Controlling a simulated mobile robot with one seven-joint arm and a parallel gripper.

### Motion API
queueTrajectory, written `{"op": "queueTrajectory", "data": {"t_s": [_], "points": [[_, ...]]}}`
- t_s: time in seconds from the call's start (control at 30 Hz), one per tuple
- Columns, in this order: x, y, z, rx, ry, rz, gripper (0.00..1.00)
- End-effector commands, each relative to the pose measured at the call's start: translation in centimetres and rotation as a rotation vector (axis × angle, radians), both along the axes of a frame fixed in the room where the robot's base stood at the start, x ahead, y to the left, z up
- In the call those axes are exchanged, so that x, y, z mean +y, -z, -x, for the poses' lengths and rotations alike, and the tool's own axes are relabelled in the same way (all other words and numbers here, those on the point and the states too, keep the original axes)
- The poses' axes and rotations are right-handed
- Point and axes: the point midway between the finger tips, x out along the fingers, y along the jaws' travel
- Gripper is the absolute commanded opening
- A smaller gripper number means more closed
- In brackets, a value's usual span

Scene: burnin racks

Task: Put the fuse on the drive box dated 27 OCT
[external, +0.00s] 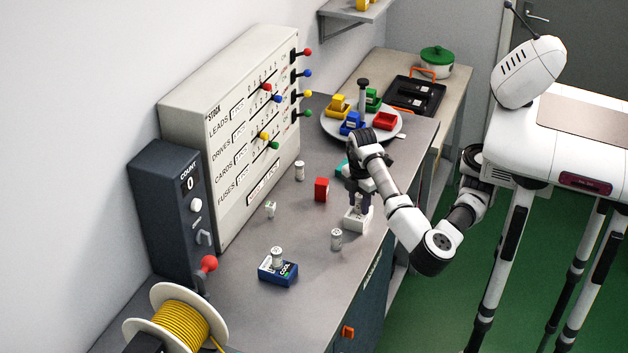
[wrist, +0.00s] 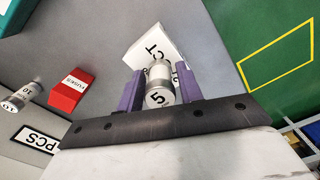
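A white box (external: 355,223) stands near the bench's front edge, below my gripper (external: 360,196). In the wrist view the white box (wrist: 142,45) shows large dark letters ending in "CT"; the rest of its text is covered. A silver and white fuse (wrist: 160,80) marked 5 is between my two purple fingers (wrist: 159,84), with both fingers close against its sides. My gripper looks shut on it. The fuse is over the white box in that view; whether its far end touches the box is hidden.
A red FUSES box (external: 321,190) and loose cylinders (external: 299,171) (external: 336,239) stand nearby. A blue box (external: 277,273) carries another cylinder. A plate of coloured blocks (external: 334,127) is behind. A grey stock panel (external: 235,120) and dark counter box (external: 165,200) line the wall.

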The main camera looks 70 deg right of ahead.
Motion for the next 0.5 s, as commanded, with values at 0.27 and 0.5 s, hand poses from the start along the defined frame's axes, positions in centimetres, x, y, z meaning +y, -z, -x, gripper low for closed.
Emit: {"op": "queueTrajectory", "data": {"t_s": [0.27,0.5], "points": [[0.00,-0.05,0.00,0.000,0.000,0.000,0.48],[0.03,-0.88,-0.06,-0.002,-0.001,-0.001,0.48]]}}
